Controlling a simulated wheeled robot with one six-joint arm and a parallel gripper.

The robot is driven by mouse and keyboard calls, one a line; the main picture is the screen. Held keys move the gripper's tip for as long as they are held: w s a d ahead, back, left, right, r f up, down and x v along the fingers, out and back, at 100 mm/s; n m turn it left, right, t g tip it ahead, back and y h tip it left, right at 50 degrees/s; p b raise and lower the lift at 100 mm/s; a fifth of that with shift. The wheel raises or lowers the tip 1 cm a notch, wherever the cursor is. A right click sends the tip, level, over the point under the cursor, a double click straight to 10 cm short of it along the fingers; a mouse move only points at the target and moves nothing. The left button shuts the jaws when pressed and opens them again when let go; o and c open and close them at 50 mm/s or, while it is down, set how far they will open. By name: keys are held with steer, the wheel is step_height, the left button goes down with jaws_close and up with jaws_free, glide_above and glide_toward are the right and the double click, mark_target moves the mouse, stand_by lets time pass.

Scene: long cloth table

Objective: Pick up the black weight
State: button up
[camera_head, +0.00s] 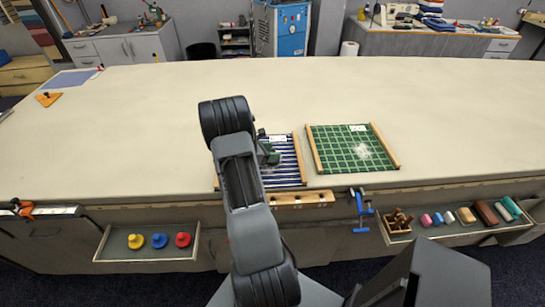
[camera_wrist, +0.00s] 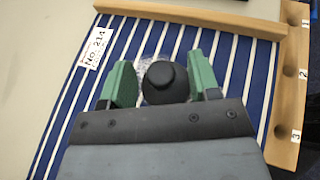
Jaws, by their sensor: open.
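The black weight (camera_wrist: 165,84) is a round, knobbed piece on a blue-and-white striped cloth (camera_wrist: 230,75), over a whitish patch. In the wrist view my gripper (camera_wrist: 160,76) is open, with one green finger on each side of the weight. Slim gaps seem to show between the fingers and the weight; I cannot tell whether either touches. In the head view my gripper (camera_head: 268,154) is over the striped cloth's left part, and my arm hides part of that cloth. The weight is not clearly made out there.
The striped cloth has wooden side bars and a label. A green checked cloth (camera_head: 340,148) with a white patch lies to its right. A numbered wooden block (camera_head: 300,199) sits at the table's front edge. A drawer (camera_head: 115,245) holds yellow, blue and red pieces.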

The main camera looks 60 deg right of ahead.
steer(key=shift+s+d+f, duration=0.2)
steer(key=shift+d, duration=0.15)
steer(key=shift+c, duration=0.5)
steer(key=shift+r, duration=0.1)
jaws_close()
